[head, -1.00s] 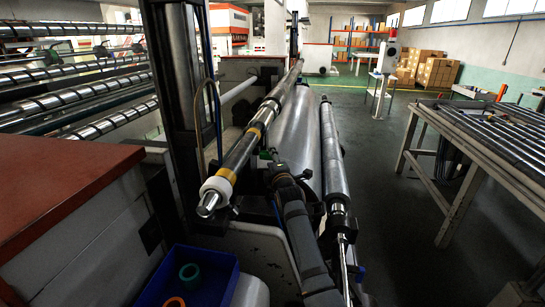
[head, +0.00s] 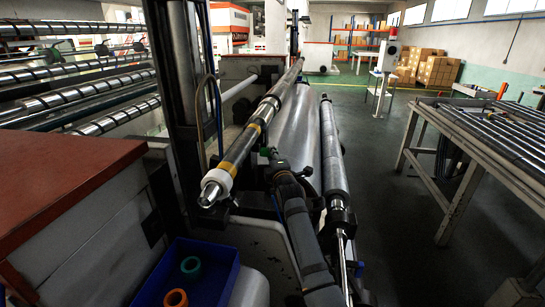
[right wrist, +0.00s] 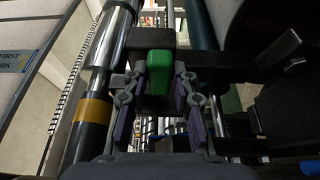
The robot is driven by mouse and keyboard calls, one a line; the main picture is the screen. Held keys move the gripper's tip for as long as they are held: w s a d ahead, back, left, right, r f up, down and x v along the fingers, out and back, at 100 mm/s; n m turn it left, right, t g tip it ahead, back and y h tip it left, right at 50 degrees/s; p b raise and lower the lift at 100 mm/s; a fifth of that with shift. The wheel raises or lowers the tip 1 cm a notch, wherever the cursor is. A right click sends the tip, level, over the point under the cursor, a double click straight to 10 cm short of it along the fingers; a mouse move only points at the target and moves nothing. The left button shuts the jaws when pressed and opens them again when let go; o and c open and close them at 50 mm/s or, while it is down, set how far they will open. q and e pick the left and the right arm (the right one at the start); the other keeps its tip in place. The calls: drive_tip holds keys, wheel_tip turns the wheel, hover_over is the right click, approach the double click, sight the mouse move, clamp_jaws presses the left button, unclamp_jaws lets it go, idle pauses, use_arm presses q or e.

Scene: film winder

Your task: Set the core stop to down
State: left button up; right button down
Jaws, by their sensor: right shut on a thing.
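A green handle (right wrist: 159,72), which looks like the core stop's, sits between the two fingers of my right gripper (right wrist: 159,98) in the right wrist view. The fingers are closed in on it from both sides. In the head view my right gripper (head: 272,158) is beside the steel winding shaft (head: 243,145), and only a little green shows by its fingers. The shaft has a white collar and yellow bands. The fingers hide much of the handle's mount, and I cannot tell the stop's position. My left gripper is not in view.
A silver film roll (head: 333,155) lies right of the shaft. A blue bin (head: 226,290) with a green and an orange ring stands below, beside a red-topped cabinet (head: 60,180). A roller table (head: 490,130) stands at the right, with open floor between.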

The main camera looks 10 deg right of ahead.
wheel_tip(320, 180, down, 4)
drive_tip(key=shift+f+b, duration=0.15)
drive_tip(key=shift+b, duration=0.45)
drive_tip(key=c, duration=1.3)
unclamp_jaws()
drive_tip(key=shift+f, duration=0.1)
drive_tip(key=shift+o, duration=1.1)
drive_tip(key=shift+w, duration=0.15)
drive_tip(key=s, duration=0.7)
drive_tip(key=shift+s, duration=0.3)
